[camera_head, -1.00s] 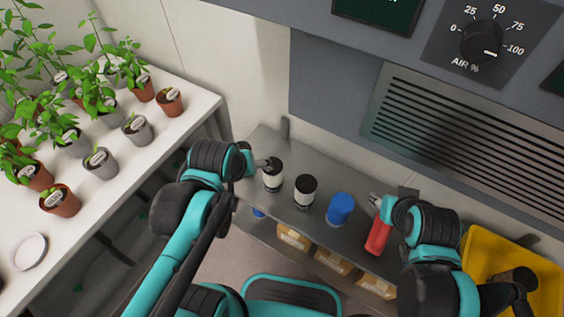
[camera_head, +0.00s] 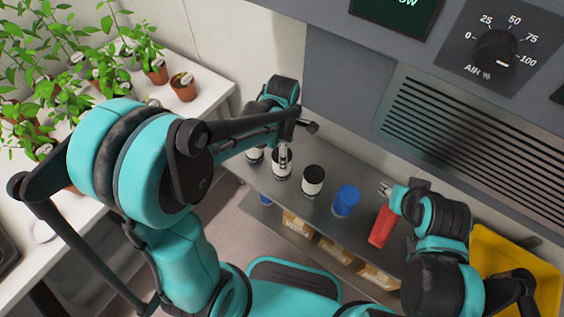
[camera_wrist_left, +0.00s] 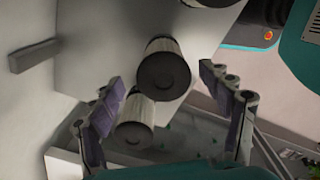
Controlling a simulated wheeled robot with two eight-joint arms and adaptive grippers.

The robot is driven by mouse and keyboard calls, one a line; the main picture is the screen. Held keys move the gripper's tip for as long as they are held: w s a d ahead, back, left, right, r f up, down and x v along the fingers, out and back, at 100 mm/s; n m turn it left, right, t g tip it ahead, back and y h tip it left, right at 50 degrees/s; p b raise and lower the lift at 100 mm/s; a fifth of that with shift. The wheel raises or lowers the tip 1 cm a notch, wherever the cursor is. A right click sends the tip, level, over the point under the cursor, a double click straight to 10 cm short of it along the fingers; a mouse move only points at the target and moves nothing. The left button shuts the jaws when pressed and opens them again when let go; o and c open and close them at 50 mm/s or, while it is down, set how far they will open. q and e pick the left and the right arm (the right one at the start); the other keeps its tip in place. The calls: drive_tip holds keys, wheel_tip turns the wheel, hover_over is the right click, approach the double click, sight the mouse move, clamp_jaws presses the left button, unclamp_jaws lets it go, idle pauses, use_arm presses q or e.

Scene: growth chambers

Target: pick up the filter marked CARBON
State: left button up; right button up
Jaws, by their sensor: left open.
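White cylindrical filters with black tops stand in a row on the grey metal shelf (camera_head: 325,222): one at the left (camera_head: 256,154), a second one (camera_head: 281,168) and a third one (camera_head: 313,181). No marking is readable. My left gripper (camera_head: 285,152) overlaps the second filter in the head view. In the left wrist view its fingers (camera_wrist_left: 163,92) are open, with a nearer filter (camera_wrist_left: 163,72) and another filter (camera_wrist_left: 134,126) showing between them; I cannot tell whether they touch. My right gripper (camera_head: 386,189) is near a red object (camera_head: 382,226); its jaws are too small to judge.
Cardboard boxes (camera_head: 334,253) sit on the lower shelf. A yellow bin (camera_head: 505,262) is at the right, potted plants on a white table (camera_head: 217,92) at the left. A grey wall panel rises behind the shelf.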

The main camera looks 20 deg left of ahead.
use_arm(q)
drive_tip(key=shift+f, duration=0.3)
wheel_tip(320, 180, down, 8)
drive_tip(key=b, duration=0.4)
drive_tip(key=shift+s+r, duration=0.1)
drive_tip(key=shift+s, duration=0.05)
drive_tip(key=shift+r, duration=0.1)
drive_tip(key=c, duration=1.4)
